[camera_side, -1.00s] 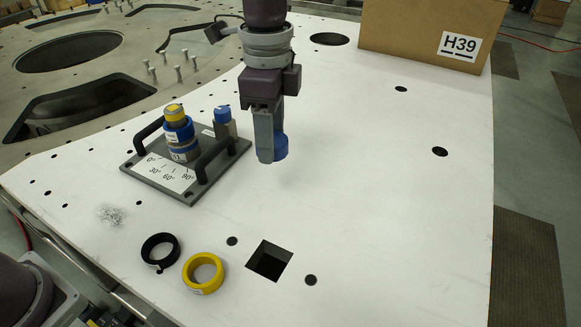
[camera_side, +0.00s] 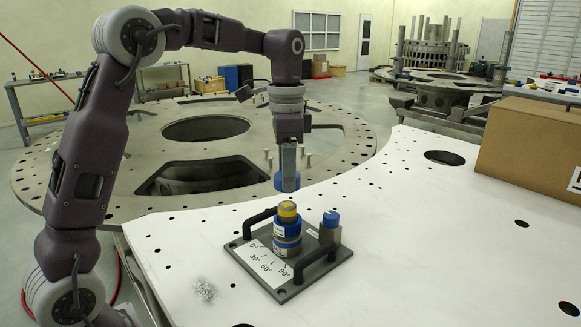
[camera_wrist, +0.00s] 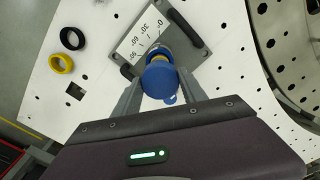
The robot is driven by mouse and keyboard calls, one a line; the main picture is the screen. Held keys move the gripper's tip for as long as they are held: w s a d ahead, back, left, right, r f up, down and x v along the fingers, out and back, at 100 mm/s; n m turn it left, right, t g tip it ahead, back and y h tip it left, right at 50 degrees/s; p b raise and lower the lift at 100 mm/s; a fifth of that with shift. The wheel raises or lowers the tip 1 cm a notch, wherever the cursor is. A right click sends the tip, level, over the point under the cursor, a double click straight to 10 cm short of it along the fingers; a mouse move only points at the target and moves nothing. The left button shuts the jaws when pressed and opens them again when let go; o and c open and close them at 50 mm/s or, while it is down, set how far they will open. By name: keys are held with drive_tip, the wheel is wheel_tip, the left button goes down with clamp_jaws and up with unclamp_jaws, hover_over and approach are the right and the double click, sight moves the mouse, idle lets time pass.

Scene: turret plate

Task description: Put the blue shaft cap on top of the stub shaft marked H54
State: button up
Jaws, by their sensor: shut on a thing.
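My gripper (camera_side: 288,176) is shut on the blue shaft cap (camera_side: 280,182), which also shows in the wrist view (camera_wrist: 159,80). In the side view the cap hangs just above a tall stub shaft (camera_side: 287,228) with a yellow top and blue bands, clear of it. In the wrist view the cap hides much of that shaft. A shorter grey shaft (camera_side: 329,235) with a blue top stands to its right. Both shafts stand on a dark plate (camera_side: 310,272) with an angle scale. Their labels are too small to read.
Two black handles rise from the plate, left (camera_side: 258,218) and right (camera_side: 315,264) of the shafts. A black ring (camera_wrist: 72,38) and a yellow ring (camera_wrist: 61,63) lie on the white table. A cardboard box (camera_side: 530,145) stands at the right.

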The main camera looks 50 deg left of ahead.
sight(287, 204)
drive_tip(key=shift+f, duration=3.05)
drive_tip(key=o, duration=1.4)
wheel_tip(287, 204, up, 7)
drive_tip(key=shift+r, duration=0.1)
